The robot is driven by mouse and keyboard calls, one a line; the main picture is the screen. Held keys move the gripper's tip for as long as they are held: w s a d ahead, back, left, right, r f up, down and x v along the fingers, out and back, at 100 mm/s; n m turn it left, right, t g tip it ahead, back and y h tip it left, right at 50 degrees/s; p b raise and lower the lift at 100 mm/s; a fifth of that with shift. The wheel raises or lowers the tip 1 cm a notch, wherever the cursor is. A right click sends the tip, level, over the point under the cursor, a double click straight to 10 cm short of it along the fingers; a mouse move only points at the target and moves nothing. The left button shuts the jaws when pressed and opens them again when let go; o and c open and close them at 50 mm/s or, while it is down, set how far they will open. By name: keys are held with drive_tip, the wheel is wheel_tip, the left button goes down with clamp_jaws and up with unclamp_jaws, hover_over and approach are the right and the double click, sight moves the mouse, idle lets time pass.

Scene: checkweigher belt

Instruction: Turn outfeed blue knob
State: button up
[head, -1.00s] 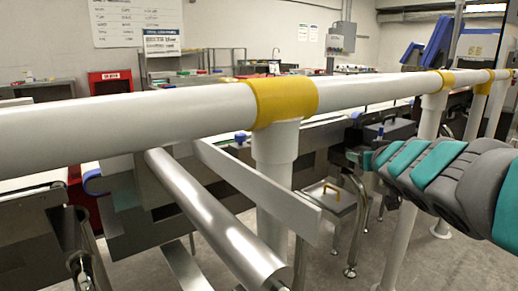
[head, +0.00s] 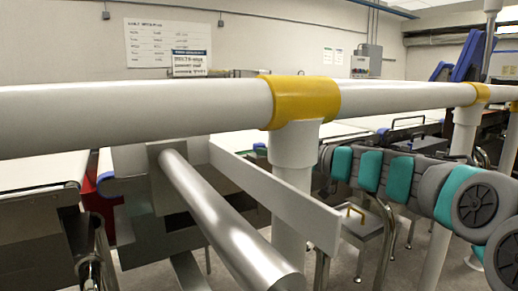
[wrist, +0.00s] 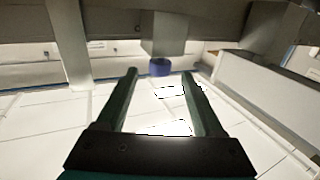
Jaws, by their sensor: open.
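A small blue knob (wrist: 160,67) shows in the wrist view, at the end of a grey block (wrist: 163,34). My gripper (wrist: 160,77) is open, its two dark green fingers apart and nothing between them. The knob appears centred between the fingertips and just beyond them; I see no contact. In the head view my teal and grey arm reaches in from the right, and its far end is hidden behind the white post (head: 292,165). A small blue part (head: 259,146) shows behind the rail there; I cannot tell whether it is the same knob.
A thick white rail (head: 130,118) with a yellow joint (head: 305,100) crosses in front of me. A steel roller (head: 225,220) and a flat grey bar (head: 275,195) lie below it. A stand with a yellow handle (head: 354,211) is beyond. The wrist view shows a pale panel at right (wrist: 250,90).

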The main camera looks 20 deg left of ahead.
drive_tip(key=shift+x, duration=2.45)
drive_tip(key=shift+c, duration=0.3)
clamp_jaws()
